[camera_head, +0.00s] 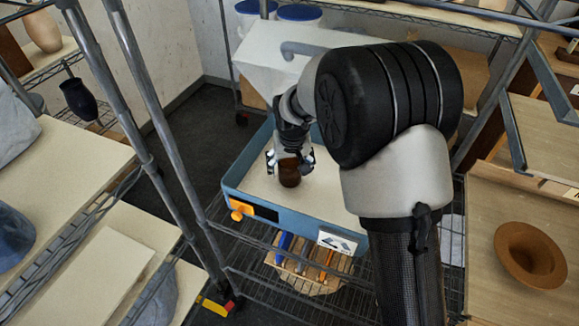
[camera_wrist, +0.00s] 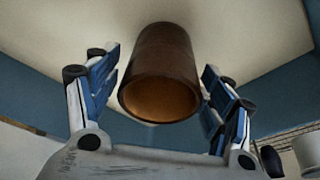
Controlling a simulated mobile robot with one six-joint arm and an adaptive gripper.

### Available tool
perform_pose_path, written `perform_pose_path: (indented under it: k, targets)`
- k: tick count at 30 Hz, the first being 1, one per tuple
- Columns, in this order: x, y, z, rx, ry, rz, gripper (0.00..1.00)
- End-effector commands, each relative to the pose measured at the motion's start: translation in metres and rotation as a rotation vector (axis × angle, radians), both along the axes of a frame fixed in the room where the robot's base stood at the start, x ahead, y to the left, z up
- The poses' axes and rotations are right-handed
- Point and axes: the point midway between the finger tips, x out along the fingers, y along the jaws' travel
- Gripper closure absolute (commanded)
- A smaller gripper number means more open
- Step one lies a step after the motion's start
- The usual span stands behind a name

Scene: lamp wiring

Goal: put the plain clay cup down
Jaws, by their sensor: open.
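The plain clay cup (camera_head: 289,175) is brown and stands in a blue-walled tray (camera_head: 232,190) with a pale floor. In the wrist view the cup (camera_wrist: 160,75) shows its open mouth toward the camera, between the two blue-padded fingers. My gripper (camera_head: 290,160) is around the cup from above in the head view. In the wrist view my gripper (camera_wrist: 160,85) has its fingers spread, with a visible gap on each side of the cup. My arm hides the right part of the tray.
A wire shelf (camera_head: 290,290) lies below the tray, with a wooden crate (camera_head: 305,275) holding tools. Metal posts (camera_head: 150,120) stand at the left. A wide brown bowl (camera_head: 530,255) sits on a board at the right. The tray floor around the cup looks clear.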

Motion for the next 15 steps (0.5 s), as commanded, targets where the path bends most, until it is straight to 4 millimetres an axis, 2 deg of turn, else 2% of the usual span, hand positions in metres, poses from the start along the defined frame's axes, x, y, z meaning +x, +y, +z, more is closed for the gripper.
perform_pose_path:
  k: [1,6,10,15]
  targets:
    - [-0.002,0.000,0.014,0.002,-0.004,0.000,0.26]
    - [-0.009,-0.001,0.040,0.001,-0.003,0.000,0.26]
    - [-0.013,-0.002,0.049,0.000,-0.002,0.001,0.26]
    - [-0.014,-0.002,0.052,0.000,-0.001,0.000,0.26]
